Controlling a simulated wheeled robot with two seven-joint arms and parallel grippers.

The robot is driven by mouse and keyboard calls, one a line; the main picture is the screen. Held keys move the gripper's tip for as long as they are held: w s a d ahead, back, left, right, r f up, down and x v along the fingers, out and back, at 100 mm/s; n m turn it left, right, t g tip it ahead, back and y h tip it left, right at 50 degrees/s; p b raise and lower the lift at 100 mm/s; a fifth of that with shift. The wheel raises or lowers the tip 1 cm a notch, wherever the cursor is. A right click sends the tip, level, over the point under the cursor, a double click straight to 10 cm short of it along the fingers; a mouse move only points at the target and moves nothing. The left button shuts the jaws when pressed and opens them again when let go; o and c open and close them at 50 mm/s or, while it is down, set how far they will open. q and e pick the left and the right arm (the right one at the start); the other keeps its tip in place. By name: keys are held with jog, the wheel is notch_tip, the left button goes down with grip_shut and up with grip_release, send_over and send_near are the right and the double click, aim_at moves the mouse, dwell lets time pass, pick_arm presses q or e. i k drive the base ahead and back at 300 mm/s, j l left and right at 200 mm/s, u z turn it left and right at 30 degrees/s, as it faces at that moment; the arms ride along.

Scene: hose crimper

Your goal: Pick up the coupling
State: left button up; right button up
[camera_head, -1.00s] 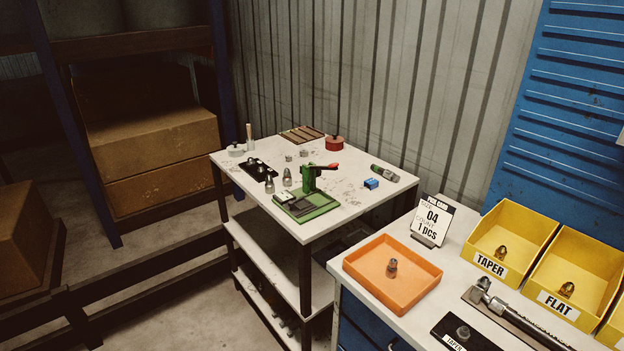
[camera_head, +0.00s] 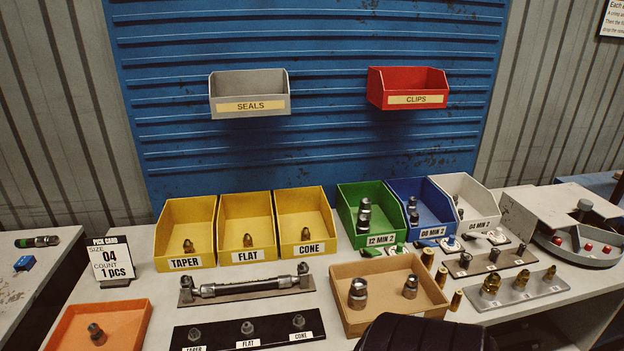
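Several metal fittings could be the coupling, and I cannot tell which one is meant. One small dark grey fitting (camera_head: 96,334) stands in the orange tray (camera_head: 142,318) at the lower left. Brass-tipped fittings sit in the yellow TAPER (camera_head: 188,246), FLAT (camera_head: 247,240) and CONE (camera_head: 305,234) bins. The pick card (camera_head: 112,258) reads size 04, count 1 pcs. Neither gripper is in view.
Green (camera_head: 360,190), blue (camera_head: 405,190) and white (camera_head: 476,190) bins stand behind the cardboard box. A hose assembly (camera_head: 245,287) lies on a board in front of the yellow bins. A dark rounded shape (camera_head: 425,334) covers the bottom edge. Racks of fittings fill the right side.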

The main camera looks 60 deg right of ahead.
aim_at(410, 291)
jog(key=z, duration=2.65)
